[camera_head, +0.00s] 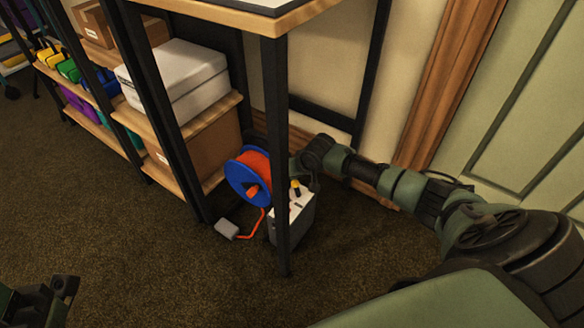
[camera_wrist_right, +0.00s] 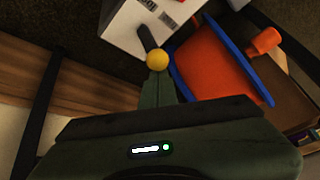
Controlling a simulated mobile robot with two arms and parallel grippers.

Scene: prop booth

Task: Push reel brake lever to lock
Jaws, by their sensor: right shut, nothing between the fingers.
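The cable reel (camera_head: 247,178), with blue flanges and orange cable, stands on the floor under the shelf table. Its grey-white box (camera_head: 297,217) is partly behind a black post. The brake lever is a dark bar (camera_wrist_right: 147,37) with a yellow ball knob (camera_wrist_right: 157,59); the knob also shows in the head view (camera_head: 296,186). My right gripper (camera_wrist_right: 158,82) is shut and empty, its fingertips right at the knob in the wrist view; I cannot tell whether they touch. My left gripper (camera_head: 62,288) shows only in part at the lower left, far from the reel.
The black table post (camera_head: 275,160) stands in front of the box and my right gripper. A grey plug block (camera_head: 227,229) on an orange cord lies on the carpet. Shelves with a white box (camera_head: 180,80) stand left. Carpet in front is clear.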

